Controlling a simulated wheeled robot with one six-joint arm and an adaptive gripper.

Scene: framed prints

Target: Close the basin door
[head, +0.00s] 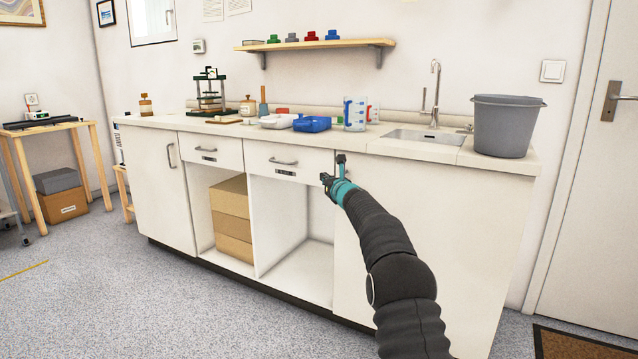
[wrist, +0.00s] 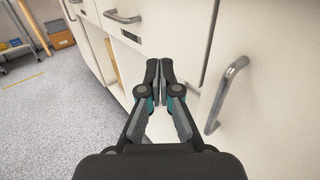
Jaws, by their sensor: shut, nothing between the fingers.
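The basin door (head: 432,245) is the plain white panel below the sink (head: 425,138) at the right of the bench. It looks flush or nearly flush with the bench front; I cannot tell whether a small gap is left. Its bar handle (wrist: 226,95) shows in the wrist view, to the right of my gripper, and is hidden behind my arm in the head view. My gripper (wrist: 159,68) is shut and empty, with its fingertips together beside the door's left edge. In the head view my gripper (head: 331,174) is just below the worktop, near the right drawer.
Left of the door is an open compartment (head: 290,235), beside one with stacked cardboard boxes (head: 231,215). Two drawers (head: 285,160) with handles sit above. A grey bucket (head: 503,125) stands on the worktop at the right. The floor (head: 120,295) in front is clear.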

